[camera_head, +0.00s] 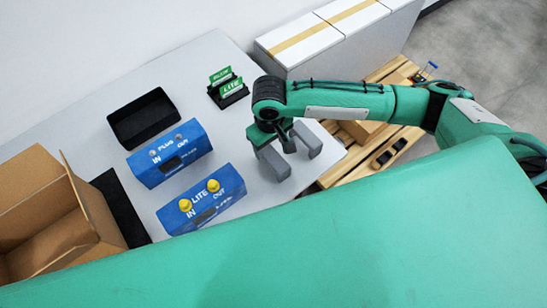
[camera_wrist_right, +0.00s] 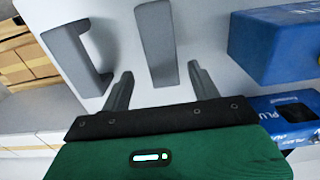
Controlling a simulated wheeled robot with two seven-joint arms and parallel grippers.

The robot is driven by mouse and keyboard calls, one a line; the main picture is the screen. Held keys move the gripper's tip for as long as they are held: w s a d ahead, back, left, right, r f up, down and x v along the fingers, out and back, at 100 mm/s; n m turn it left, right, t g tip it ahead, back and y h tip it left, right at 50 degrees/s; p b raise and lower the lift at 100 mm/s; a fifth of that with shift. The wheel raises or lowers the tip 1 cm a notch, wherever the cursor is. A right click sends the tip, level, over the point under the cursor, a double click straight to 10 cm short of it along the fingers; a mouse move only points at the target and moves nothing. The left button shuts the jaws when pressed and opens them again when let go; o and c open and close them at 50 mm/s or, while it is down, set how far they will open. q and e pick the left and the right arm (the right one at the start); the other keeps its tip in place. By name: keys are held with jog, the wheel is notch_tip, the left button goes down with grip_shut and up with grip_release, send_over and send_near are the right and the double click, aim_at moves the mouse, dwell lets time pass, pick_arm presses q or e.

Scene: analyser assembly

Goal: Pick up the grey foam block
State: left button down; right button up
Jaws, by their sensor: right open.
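Two separate grey pieces lie on the light table by my right gripper (camera_head: 280,140). One is a plain straight grey foam block (camera_head: 272,163); in the right wrist view the block (camera_wrist_right: 156,38) points toward the gap between my fingers. The other is a bracket-shaped grey piece (camera_head: 311,141), left of the block in the right wrist view (camera_wrist_right: 72,52). My right gripper (camera_wrist_right: 160,72) is open, its two dark fingers spread to either side of the block's near end. Whether they reach down to it I cannot tell. My left gripper is not in view.
Blue LITE (camera_head: 203,199) and PLUG (camera_head: 170,153) stands lie left of the gripper. Further left are a black tray (camera_head: 145,118) and an open cardboard box (camera_head: 60,215). A green-card holder (camera_head: 228,88) stands behind. A wooden pallet (camera_head: 345,170) lies beyond the table's right edge.

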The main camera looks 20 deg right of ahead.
aim_at(270, 153)
jog(key=shift+s+a+f+p, duration=0.15)
jog(key=shift+f+p, duration=0.2)
jog(key=shift+f, duration=1.15)
jog(key=shift+s+d+f+p, duration=0.1)
jog(key=shift+f+p, duration=0.25)
jog(key=shift+f, duration=1.1)
jog(key=c, duration=1.1)
jog(key=shift+o, duration=0.2)
jog(key=shift+r, duration=0.1)
